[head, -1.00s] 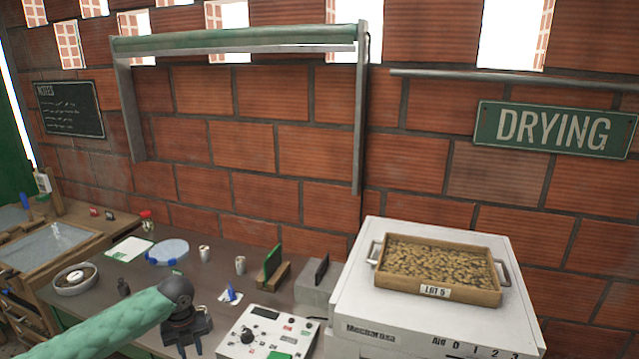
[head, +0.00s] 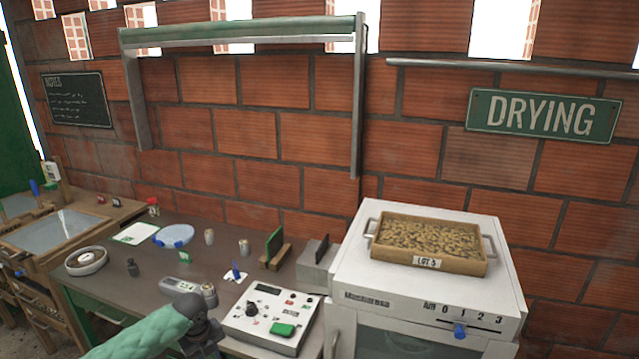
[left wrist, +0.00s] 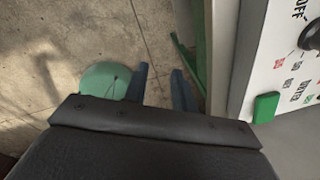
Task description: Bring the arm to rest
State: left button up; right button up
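My left arm, in a green sleeve, comes in from the bottom left of the head view. Its dark gripper (head: 203,345) is low at the picture's bottom edge, in front of the bench and left of the control box. In the left wrist view the two fingers of the gripper (left wrist: 160,84) stand apart with bare floor between them; nothing is held. My right gripper is in neither view.
The control box (head: 272,318) with a green button is close to the left gripper. A grey handheld device (head: 180,285) lies on the bench (head: 150,262). A white dryer (head: 400,300) bears a wooden tray (head: 392,258) of beans. Concrete floor (left wrist: 60,50) lies below the gripper.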

pick_arm(q)
jog(key=s+d+f+n+t+b, duration=0.1)
jog(key=s+d+f+n+b, duration=0.2)
jog(key=f, duration=0.8)
jog(key=s+d+f+n+h, duration=0.15)
jog(key=s+f+n, duration=0.35)
jog(key=f, duration=0.5)
jog(key=s+d+f+n+t+y+b, duration=0.1)
jog(key=s+d+f+n+b, duration=0.3)
jog(key=f, duration=0.7)
jog(key=s+d+f+n+b, duration=0.1)
jog(key=s+f+n, duration=0.5)
jog(key=s+f, duration=0.7)
jog(key=s+d+f+n+g+b, duration=0.1)
jog(key=s+f+n, duration=0.6)
jog(key=s+f, duration=0.6)
jog(key=s+y, duration=0.1)
jog(key=s, duration=0.3)
jog(key=shift+s+d+f, duration=0.15)
jog(key=shift+s+f, duration=0.05)
jog(key=shift+s, duration=0.05)
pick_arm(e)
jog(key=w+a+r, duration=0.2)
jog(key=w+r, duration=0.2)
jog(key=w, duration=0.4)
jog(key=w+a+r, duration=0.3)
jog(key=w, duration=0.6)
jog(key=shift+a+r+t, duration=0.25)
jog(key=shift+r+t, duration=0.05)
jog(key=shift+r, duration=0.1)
